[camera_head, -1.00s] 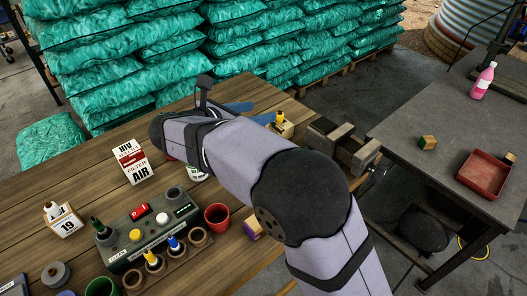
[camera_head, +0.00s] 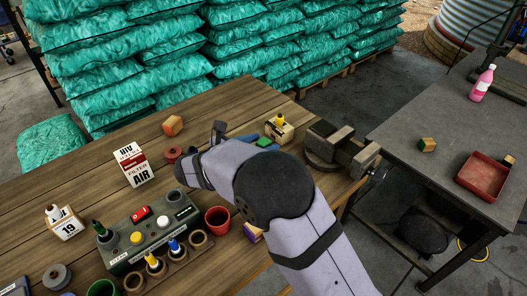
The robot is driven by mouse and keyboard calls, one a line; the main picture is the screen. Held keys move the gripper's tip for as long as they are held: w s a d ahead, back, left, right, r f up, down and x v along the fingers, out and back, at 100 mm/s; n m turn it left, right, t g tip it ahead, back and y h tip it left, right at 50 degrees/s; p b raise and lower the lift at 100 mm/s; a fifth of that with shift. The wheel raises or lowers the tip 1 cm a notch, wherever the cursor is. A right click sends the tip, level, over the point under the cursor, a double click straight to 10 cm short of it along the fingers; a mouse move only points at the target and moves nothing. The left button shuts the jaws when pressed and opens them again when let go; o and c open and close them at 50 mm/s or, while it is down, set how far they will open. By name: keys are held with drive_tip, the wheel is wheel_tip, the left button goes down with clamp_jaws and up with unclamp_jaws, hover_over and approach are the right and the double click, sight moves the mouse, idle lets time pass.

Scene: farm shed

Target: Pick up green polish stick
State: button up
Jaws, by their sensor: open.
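A small flat green block (camera_head: 263,142), which looks like the polish stick, lies on the wooden bench (camera_head: 75,190) near the vise. My gripper (camera_head: 238,139) is mostly hidden behind my arm.
A holder with a yellow-topped item (camera_head: 279,130) stands just beyond the green block, and a vise (camera_head: 343,145) is to the right.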

drive_tip(key=shift+w+d+f+p, duration=0.1)
drive_tip(key=shift+w+d+p, duration=0.25)
drive_tip(key=shift+w, duration=0.15)
drive_tip(key=shift+p+x, duration=0.65)
drive_tip(key=shift+x, duration=1.35)
drive_tip(key=shift+a+f, duration=0.1)
drive_tip(key=c, duration=1.2)
